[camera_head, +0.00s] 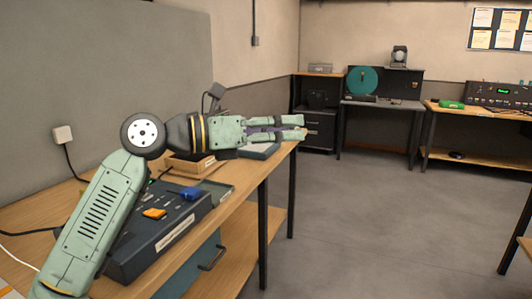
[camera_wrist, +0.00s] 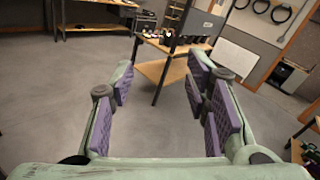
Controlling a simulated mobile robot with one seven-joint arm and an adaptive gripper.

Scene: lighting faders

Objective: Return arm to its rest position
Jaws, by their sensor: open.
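My arm reaches over the wooden bench at the left in the head view, elbow bent, with the forearm about level and pointing right. My gripper (camera_head: 303,128) is above the far right end of the bench. In the wrist view my gripper (camera_wrist: 160,88) has its purple-padded fingers wide apart, with nothing between them but floor and distant furniture. The dark fader console (camera_head: 165,232) with an orange knob (camera_head: 154,213) and a blue knob (camera_head: 191,193) sits on the bench, beside and below my arm. Part of the console is hidden behind the arm.
The bench (camera_head: 238,195) also holds a wooden box (camera_head: 190,165) and a green-edged tray (camera_head: 217,193) near the forearm. A wall stands behind it. A desk with a teal disc (camera_head: 362,81) and another bench (camera_head: 480,112) are farther back. The grey floor (camera_head: 370,220) is clear.

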